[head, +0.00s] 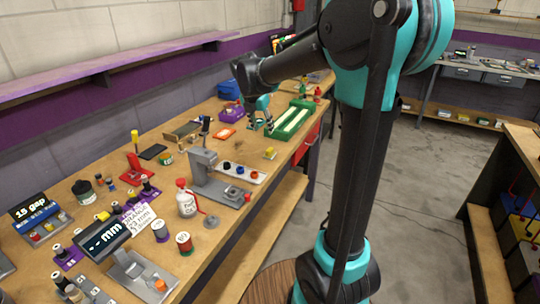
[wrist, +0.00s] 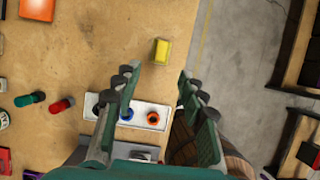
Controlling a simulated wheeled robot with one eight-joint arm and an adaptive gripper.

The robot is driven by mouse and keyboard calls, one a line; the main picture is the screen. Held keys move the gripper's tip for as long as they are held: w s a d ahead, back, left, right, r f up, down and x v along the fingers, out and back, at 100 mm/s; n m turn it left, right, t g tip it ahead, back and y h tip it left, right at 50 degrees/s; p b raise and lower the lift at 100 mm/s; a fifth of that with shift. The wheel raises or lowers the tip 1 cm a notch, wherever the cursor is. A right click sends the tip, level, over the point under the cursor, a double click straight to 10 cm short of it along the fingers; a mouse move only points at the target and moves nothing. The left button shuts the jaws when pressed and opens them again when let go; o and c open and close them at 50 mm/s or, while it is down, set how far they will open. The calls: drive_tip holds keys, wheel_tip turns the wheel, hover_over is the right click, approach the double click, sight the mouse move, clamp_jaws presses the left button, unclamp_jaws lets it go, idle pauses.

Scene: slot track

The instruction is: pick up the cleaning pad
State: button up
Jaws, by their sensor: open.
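A small yellow block (head: 270,153), which looks like the cleaning pad, lies on the wooden bench near its front edge. In the wrist view the yellow block (wrist: 161,51) lies just beyond the fingertips, roughly in line with the gap between them. My gripper (wrist: 157,76) is open with nothing between its fingers. In the head view my gripper (head: 266,124) is above the bench, behind the yellow block and near the green tray. The pad is fully visible in both views.
A white strip with colored round parts (head: 240,172) lies nearer than the pad. A green tray (head: 291,121) stands behind it, and an orange flat piece (head: 226,133) lies to its left. The bench around the pad is bare. The bench edge drops to the floor at right.

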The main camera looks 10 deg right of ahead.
hover_over(270, 149)
drive_tip(key=s+a, duration=0.2)
drive_tip(key=f, duration=0.6)
drive_tip(key=shift+w+d+f, duration=0.1)
drive_tip(key=shift+w+f, duration=0.1)
drive_tip(key=shift+f, duration=0.15)
drive_tip(key=shift+x, duration=2.9)
drive_tip(key=shift+s+d, duration=0.15)
drive_tip(key=shift+s, duration=0.05)
clamp_jaws()
